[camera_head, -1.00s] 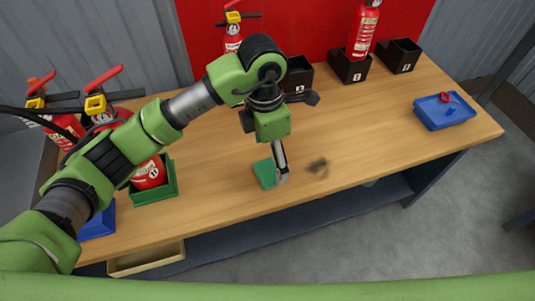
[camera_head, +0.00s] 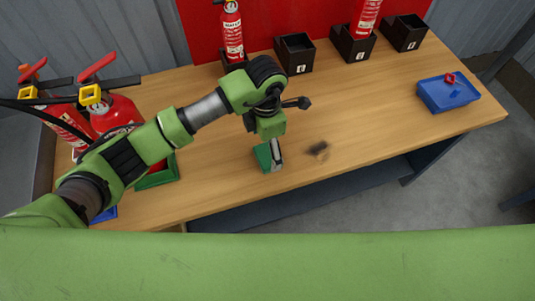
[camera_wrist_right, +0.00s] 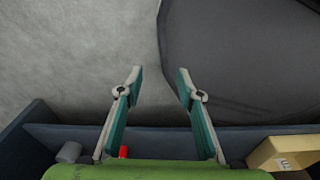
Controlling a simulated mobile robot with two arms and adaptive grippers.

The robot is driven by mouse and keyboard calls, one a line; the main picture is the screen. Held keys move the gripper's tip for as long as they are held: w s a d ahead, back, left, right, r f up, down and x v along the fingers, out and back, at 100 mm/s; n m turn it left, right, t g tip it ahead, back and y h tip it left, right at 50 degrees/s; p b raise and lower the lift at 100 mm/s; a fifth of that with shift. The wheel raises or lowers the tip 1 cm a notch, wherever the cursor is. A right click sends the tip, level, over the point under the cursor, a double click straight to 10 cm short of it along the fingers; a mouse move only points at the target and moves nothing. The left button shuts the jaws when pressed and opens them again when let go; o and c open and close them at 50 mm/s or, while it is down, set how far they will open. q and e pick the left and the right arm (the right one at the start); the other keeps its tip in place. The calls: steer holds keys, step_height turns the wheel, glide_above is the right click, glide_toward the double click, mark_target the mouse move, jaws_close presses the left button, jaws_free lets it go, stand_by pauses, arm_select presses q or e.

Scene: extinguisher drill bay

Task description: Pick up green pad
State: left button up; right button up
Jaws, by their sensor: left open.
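The green pad (camera_head: 262,156) lies on the wooden table near its front edge, left of the middle in the head view. My left gripper (camera_head: 275,160) points down at the pad's right side, with its jaws open. Its visible finger overlaps the pad's right edge in the picture and hides part of it. I cannot tell whether the finger touches the pad. My right gripper (camera_wrist_right: 159,75) shows in the right wrist view, open and empty, above the grey floor.
A blue tray (camera_head: 447,98) with a red item is at the right. Extinguishers (camera_head: 115,112) and a green holder (camera_head: 160,180) are left. A dark smudge (camera_head: 317,149) marks the otherwise clear table right of the pad.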

mark_target(267, 155)
arm_select(q)
step_height(267, 155, down, 3)
steer(key=shift+d+r, duration=0.15)
steer(key=shift+r, duration=0.05)
steer(key=shift+f+p, duration=0.3)
steer(key=shift+f, duration=0.15)
steer(key=c, duration=1.1)
arm_select(e)
steer(key=shift+s+r, duration=0.45)
steer(key=shift+s, duration=0.15)
steer(key=shift+a, duration=0.1)
